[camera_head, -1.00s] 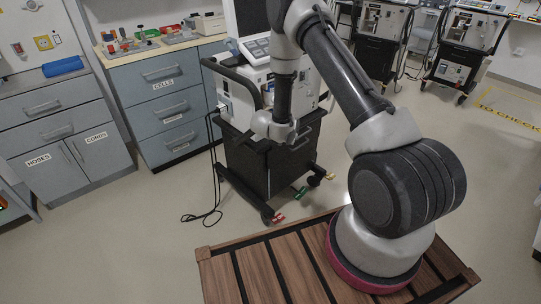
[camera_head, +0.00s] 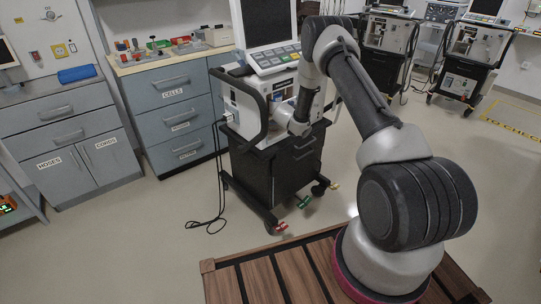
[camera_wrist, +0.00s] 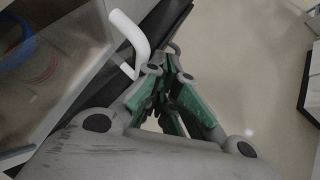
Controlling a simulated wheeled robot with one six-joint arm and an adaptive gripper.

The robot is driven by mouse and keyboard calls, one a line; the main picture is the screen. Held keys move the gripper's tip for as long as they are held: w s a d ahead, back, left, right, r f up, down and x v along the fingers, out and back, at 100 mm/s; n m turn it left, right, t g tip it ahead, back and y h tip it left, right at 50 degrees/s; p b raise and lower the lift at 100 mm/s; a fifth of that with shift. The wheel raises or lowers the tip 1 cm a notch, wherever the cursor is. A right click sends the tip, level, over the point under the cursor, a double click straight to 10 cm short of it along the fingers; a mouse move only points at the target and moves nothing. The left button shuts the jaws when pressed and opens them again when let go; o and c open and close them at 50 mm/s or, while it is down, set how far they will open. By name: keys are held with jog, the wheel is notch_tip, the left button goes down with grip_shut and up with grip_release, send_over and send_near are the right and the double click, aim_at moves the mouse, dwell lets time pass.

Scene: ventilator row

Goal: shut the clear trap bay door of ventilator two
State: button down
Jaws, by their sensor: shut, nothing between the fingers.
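The nearest ventilator (camera_head: 243,103) stands on a dark cart, with my arm reaching to its right side. In the wrist view, a clear panel (camera_wrist: 75,75), apparently the trap bay door, fills the left side, with blue and red tubing visible behind it. Whether it stands ajar I cannot tell. A white bent bar (camera_wrist: 132,38) sticks out beside its dark edge. My gripper (camera_wrist: 170,103), with green-padded fingers, is shut and empty, just right of and below the white bar. Contact cannot be made out.
The dark cart (camera_head: 262,180) has casters with red and green tabs; a cable hangs at its left. Drawer cabinets (camera_head: 172,118) stand to the left. Other ventilators (camera_head: 389,33) stand at the back right. A slatted wooden platform (camera_head: 290,270) is under my arm. Floor right of the cart is open.

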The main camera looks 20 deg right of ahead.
jog(key=shift+w, duration=0.9)
jog(key=v, duration=1.2)
jog(key=s+d+m+g+h, duration=0.2)
jog(key=s+d+m+g, duration=0.1)
jog(key=s+d+m, duration=0.4)
jog(key=s+d+r+m+g+y, duration=0.15)
jog(key=s+r+m+g, duration=0.35)
jog(key=s+r+m, duration=0.7)
jog(key=s+a+r+m+t+y, duration=0.2)
jog(key=s+a+r, duration=0.2)
jog(key=s+r, duration=0.3)
jog(key=s+a+r+m+t+y, duration=0.2)
jog(key=s+r, duration=0.6)
jog(key=s, duration=0.5)
jog(key=s+a+r+m+t+y, duration=0.1)
jog(key=s+a+r+m+y, duration=0.2)
jog(key=s, duration=0.7)
jog(key=shift+a+r+m+t, duration=0.35)
jog(key=shift+a+r, duration=1)
jog(key=shift+r, duration=0.85)
